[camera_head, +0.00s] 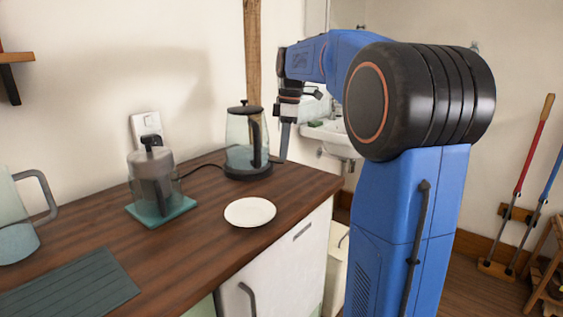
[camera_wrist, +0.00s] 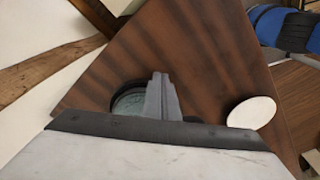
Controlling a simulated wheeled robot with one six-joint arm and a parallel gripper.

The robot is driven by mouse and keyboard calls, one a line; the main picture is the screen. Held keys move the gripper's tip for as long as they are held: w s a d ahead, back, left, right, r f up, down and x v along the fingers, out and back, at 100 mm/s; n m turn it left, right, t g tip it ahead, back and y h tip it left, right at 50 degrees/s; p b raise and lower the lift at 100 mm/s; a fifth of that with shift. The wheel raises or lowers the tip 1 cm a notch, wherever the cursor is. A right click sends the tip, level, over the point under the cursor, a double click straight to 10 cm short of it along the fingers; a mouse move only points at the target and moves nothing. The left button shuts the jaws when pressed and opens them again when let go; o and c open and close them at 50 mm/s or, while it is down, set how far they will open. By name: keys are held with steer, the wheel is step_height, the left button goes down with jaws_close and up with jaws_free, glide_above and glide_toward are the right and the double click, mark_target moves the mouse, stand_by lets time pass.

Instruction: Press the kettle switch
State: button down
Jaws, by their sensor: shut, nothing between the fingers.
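The kettle (camera_head: 240,131) is a clear glass jug with a black lid, black handle and black base, standing upright near the back right of the wooden counter. Its switch cannot be made out. My gripper (camera_head: 284,155) points down just right of the kettle's handle, its fingers shut and empty. Whether it touches the kettle cannot be told. In the wrist view the grey fingers (camera_wrist: 162,82) are together. Beside them a round, greenish glass shape with a dark rim (camera_wrist: 130,103), probably the kettle, is partly hidden by my gripper.
A white plate (camera_head: 250,211) lies in front of the kettle. A lidded press jug (camera_head: 153,178) stands on a teal mat (camera_head: 181,207) to the left, below a wall socket (camera_head: 147,127). A wooden post (camera_head: 252,50) rises behind.

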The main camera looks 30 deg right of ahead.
steer(key=shift+f, duration=0.75)
steer(key=shift+s+d+r, duration=0.25)
steer(key=shift+s+d, duration=0.1)
steer(key=shift+d, duration=0.3)
steer(key=shift+s+d+r, duration=0.25)
steer(key=shift+s+d, duration=0.1)
steer(key=shift+d, duration=0.3)
steer(key=shift+r, duration=0.15)
step_height(320, 180, up, 17)
steer(key=d, duration=0.1)
steer(key=shift+s+d, duration=0.25)
steer(key=shift+s, duration=0.15)
